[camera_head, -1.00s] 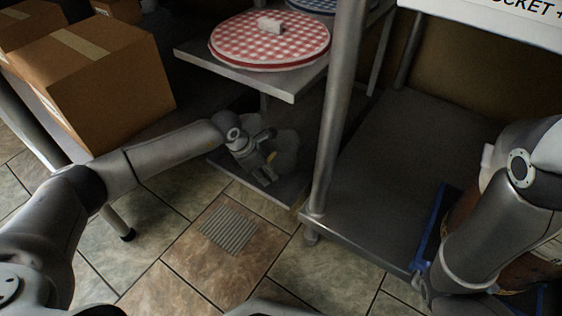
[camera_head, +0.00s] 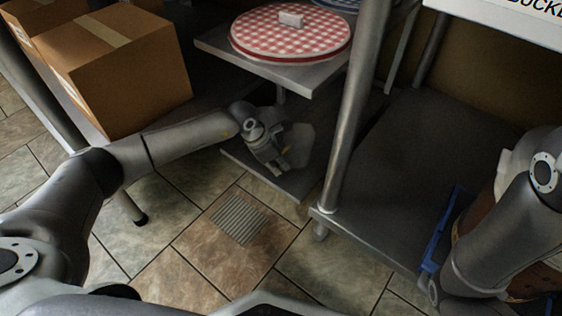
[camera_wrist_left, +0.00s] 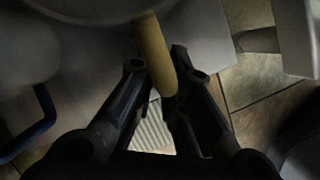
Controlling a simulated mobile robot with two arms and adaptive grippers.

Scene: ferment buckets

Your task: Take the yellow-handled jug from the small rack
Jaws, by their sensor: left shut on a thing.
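The jug (camera_head: 299,143) is a pale, dim shape at the low shelf of the small rack (camera_head: 233,157) in the head view. My left gripper (camera_head: 279,162) is at its near left side. In the left wrist view the jug's yellow handle (camera_wrist_left: 152,50) lies between the fingers of my left gripper (camera_wrist_left: 154,78), which is shut on it. The pale jug body (camera_wrist_left: 92,8) shows at the top of that view. Whether the jug rests on the shelf or is raised is hard to tell. My right arm is at the right edge, and its gripper is not visible.
A red checked round lid (camera_head: 290,40) with a pale block lies on the upper shelf (camera_head: 300,79), above my left gripper. A metal post (camera_head: 350,125) stands to its right. Cardboard boxes (camera_head: 120,80) are at left. A blue-edged item (camera_head: 440,232) is near my right arm.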

